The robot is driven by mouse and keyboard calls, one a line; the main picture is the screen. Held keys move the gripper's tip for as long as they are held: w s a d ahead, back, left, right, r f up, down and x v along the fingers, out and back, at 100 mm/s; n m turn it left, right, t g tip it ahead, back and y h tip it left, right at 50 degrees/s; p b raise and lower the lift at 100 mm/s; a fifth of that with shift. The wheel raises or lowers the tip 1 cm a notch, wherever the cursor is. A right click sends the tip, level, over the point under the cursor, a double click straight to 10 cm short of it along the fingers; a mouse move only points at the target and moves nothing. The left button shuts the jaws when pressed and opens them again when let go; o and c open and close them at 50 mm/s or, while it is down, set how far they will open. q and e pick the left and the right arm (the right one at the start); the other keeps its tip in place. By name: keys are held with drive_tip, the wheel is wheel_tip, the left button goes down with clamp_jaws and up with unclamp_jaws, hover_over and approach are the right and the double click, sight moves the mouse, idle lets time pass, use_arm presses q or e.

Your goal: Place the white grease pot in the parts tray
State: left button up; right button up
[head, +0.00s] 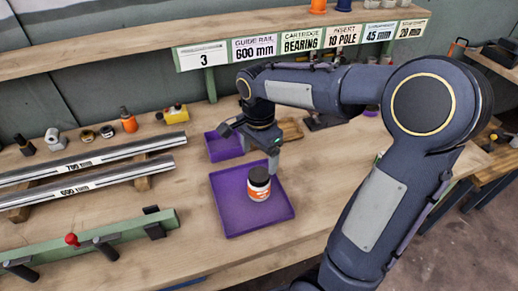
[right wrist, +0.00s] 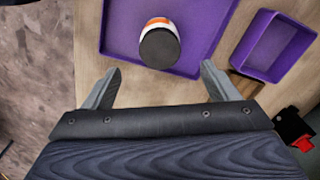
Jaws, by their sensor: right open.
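The white grease pot (head: 259,193), with a dark lid and an orange label band, stands upright on the floor of the larger purple tray (head: 228,218). In the right wrist view, the pot (right wrist: 158,42) shows its dark lid towards the camera, and the tray (right wrist: 118,30) lies around it. My right gripper (head: 250,147) is open and empty, just behind and above the pot in the head view. In the right wrist view, its two fingers (right wrist: 160,75) are spread wide, with the pot beyond them and nothing between them. My left gripper is out of view.
A smaller purple bin (head: 222,148) stands behind the tray; it also shows in the wrist view (right wrist: 268,45). Rails (head: 90,165) and a green fixture (head: 125,230) with a red knob lie left. A labelled shelf (head: 190,57) runs above the back. Bench around the tray's front is clear.

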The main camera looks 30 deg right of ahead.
drive_tip(key=shift+r, duration=0.45)
drive_tip(key=shift+s+a+r, duration=0.1)
drive_tip(key=shift+s+r, duration=0.2)
drive_tip(key=s+a+n+t+y, duration=0.2)
drive_tip(key=s+a+n, duration=0.1)
drive_tip(key=s+n, duration=0.4)
drive_tip(key=s+a+n+t+y, duration=0.1)
drive_tip(key=s+a+n+t, duration=0.2)
drive_tip(key=s+n, duration=0.4)
drive_tip(key=shift+s+a+n+t+y, duration=0.3)
drive_tip(key=shift+s+a+y, duration=0.15)
drive_tip(key=shift+s, duration=0.55)
